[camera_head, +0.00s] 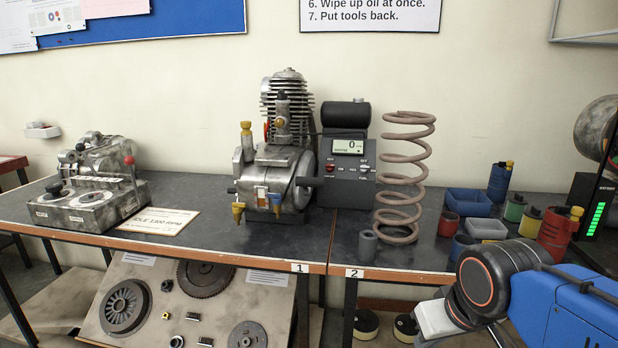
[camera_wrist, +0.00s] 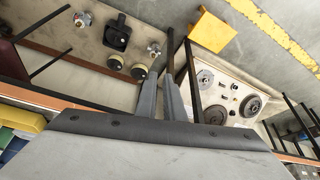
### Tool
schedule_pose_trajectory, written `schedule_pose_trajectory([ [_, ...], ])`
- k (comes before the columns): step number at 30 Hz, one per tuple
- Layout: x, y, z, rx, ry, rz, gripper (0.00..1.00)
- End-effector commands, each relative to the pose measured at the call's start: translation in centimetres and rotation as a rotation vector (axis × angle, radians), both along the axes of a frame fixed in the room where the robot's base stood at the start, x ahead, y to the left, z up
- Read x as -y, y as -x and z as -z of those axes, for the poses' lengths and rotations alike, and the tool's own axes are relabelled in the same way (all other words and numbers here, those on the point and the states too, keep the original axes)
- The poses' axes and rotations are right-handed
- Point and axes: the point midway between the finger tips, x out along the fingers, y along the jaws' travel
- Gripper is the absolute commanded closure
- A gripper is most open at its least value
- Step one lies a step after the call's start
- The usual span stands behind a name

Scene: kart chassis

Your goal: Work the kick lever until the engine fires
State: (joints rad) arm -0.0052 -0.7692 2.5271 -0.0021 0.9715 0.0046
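The engine (camera_head: 277,160) stands on the workbench in the head view, with a finned cylinder and a round grey case. My gripper (camera_wrist: 162,72) is away from the engine, low in front of the bench at right. Its two grey fingers lie close together in the wrist view with nothing seen between them; whether the tips touch is unclear.
A twin-dial unit (camera_head: 90,190) is at left. A parts board (camera_head: 185,305) leans under the bench.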

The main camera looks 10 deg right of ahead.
Motion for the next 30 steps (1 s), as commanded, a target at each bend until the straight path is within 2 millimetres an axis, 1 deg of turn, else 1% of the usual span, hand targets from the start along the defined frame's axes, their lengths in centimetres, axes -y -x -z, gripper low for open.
schedule_pose_trajectory([
  [2,-0.1,-0.7,-1.0,-0.005,-0.002,0.001,1.00],
  [5,-0.4,-2.0,-3.2,-0.014,-0.007,0.009,1.00],
  [12,-1.6,-6.7,-10.2,-0.049,-0.022,0.037,1.00],
  [18,-2.9,-10.6,-15.9,-0.079,-0.030,0.067,1.00],
  [24,-4.6,-14.4,-21.0,-0.107,-0.037,0.100,1.00],
  [30,-6.5,-18.0,-25.5,-0.135,-0.040,0.135,1.00],
])
